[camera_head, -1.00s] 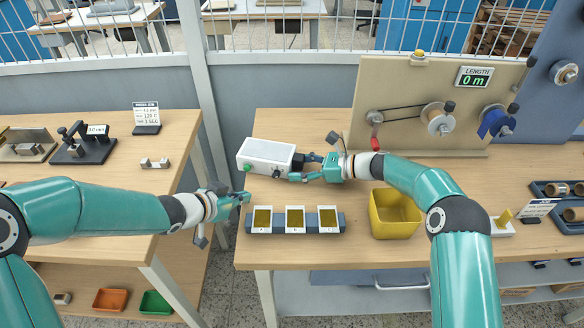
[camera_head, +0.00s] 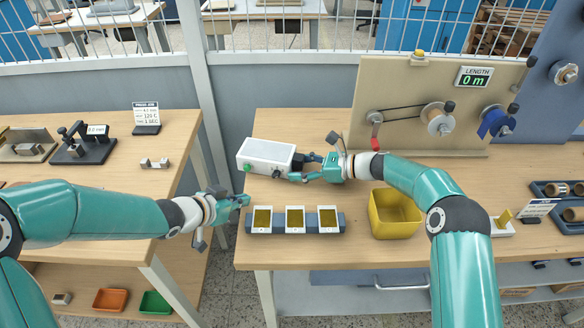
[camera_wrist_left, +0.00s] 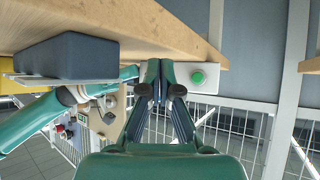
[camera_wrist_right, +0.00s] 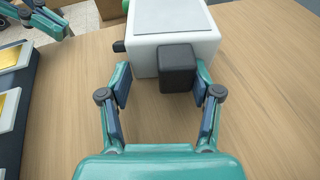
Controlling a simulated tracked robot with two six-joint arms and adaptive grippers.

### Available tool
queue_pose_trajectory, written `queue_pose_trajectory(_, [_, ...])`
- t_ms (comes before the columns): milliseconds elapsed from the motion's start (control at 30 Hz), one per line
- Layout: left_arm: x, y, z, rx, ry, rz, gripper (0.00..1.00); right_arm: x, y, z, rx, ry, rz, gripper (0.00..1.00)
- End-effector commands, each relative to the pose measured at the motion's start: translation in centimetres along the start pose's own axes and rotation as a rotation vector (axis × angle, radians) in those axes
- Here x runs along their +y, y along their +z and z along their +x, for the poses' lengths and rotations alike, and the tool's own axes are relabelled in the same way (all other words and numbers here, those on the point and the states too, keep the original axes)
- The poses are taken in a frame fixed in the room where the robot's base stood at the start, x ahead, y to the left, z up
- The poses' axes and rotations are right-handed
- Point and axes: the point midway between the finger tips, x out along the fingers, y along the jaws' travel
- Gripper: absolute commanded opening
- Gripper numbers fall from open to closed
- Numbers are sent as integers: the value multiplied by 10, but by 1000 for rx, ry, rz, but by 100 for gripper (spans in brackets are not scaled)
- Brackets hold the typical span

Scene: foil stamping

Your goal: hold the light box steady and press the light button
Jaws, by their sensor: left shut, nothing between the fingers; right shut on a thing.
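The light box (camera_head: 264,156) is a white box standing on the bench; it also shows in the right wrist view (camera_wrist_right: 178,20). Its green light button (camera_head: 247,168) is on the front face, and shows in the left wrist view (camera_wrist_left: 198,78) just right of the fingertips. My left gripper (camera_head: 244,200) is shut and empty, in front of and below the button, apart from it. My right gripper (camera_head: 302,167) is shut on the light box at its right end, around the dark block (camera_wrist_right: 177,68). The exact left-finger contact is unclear.
A blue-grey rack (camera_head: 335,226) with three gold-faced cards sits at the bench's front edge, close to my left gripper. A yellow bin (camera_head: 394,216) stands below my right forearm. A foil reel panel (camera_head: 400,92) rises behind. A gap separates the bench from the left table (camera_head: 110,185).

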Motion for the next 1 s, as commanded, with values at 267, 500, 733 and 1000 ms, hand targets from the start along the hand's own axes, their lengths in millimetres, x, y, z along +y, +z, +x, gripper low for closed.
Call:
queue_pose_trajectory(267, [0,0,0,0,0,0,0,0,0,0,0,-2,1,44])
queue_pose_trajectory(500, [0,0,0,0,0,0,0,0,0,0,0,-2,1,44])
queue_pose_trajectory(733, [0,0,0,0,0,-1,0,0,0,0,0,-2,1,44])
queue_pose_trajectory(1000, [9,-7,0,23,50,-41,0,0,0,0,0,-2,1,44])
